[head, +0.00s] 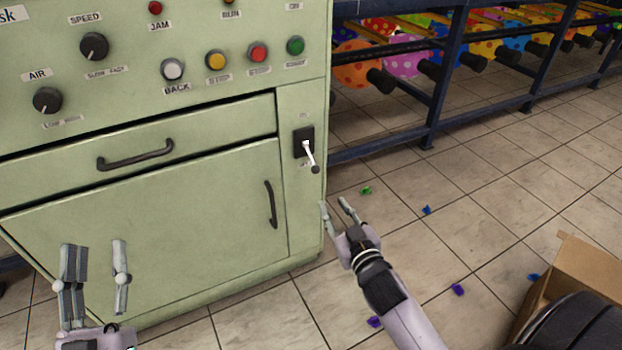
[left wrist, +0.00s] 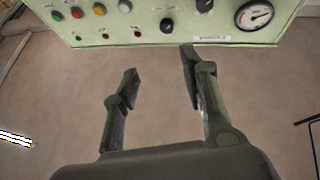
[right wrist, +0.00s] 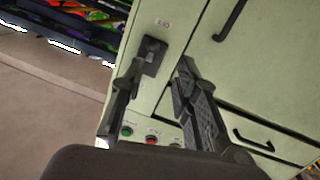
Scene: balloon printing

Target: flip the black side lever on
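The black side lever (head: 309,157) is on a dark plate (head: 302,141) on the right part of the pale green cabinet front. Its metal stem slants down to a dark knob. My right gripper (head: 335,204) is open, below the lever and apart from it in the head view. In the right wrist view the plate (right wrist: 153,55) shows just beyond and between the open fingertips; the knob is hard to make out there. My left gripper (head: 95,248) is open and empty in front of the cabinet's lower door. In the left wrist view its fingers (left wrist: 158,62) are apart.
The cabinet (head: 180,100) has knobs, coloured buttons and two dark handles. A dark rack (head: 435,100) with patterned balloons stands behind at right. A cardboard box (head: 580,265) is at lower right.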

